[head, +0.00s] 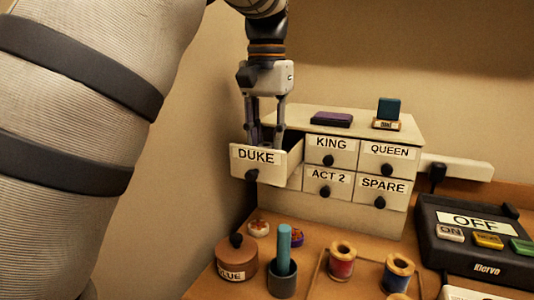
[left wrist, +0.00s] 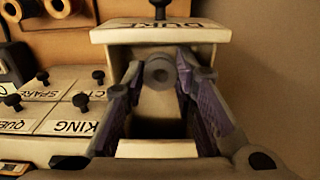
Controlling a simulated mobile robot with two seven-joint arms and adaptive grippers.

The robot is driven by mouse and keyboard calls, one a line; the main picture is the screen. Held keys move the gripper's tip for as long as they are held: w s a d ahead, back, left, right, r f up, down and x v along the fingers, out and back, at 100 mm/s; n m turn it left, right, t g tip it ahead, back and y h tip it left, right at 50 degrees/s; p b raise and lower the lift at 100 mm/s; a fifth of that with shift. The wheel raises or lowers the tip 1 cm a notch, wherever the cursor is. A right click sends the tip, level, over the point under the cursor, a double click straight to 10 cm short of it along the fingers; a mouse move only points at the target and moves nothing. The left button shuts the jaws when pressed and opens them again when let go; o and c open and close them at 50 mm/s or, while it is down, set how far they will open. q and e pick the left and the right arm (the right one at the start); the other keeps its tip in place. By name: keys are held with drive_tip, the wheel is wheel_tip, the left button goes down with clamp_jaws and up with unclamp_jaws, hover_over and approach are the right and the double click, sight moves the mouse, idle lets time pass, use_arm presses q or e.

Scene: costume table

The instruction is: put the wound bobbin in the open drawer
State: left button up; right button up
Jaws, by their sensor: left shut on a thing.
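The open drawer (head: 257,157), labelled DUKE, sticks out of the upper left of the small white cabinet. Its front also shows upside down in the left wrist view (left wrist: 160,36). My left gripper (head: 268,138) points down into this drawer, its fingertips partly hidden behind the drawer front. My right gripper is not in view.
The cabinet (head: 362,216) has shut drawers KING, QUEEN, ACT 2 and SPARE. A purple box (head: 332,119) lies on top. Below stand a brown pot (head: 236,258), a cup with a teal stick (head: 283,283), and thread spools (head: 341,262). A black switch box (head: 470,240) is at right.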

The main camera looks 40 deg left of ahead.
use_arm(q)
drive_tip(key=shift+f, duration=1.5)
drive_tip(key=shift+f, duration=0.15)
drive_tip(key=o, duration=0.7)
drive_tip(key=shift+o, duration=0.2)
wheel_tip(320, 180, up, 12)
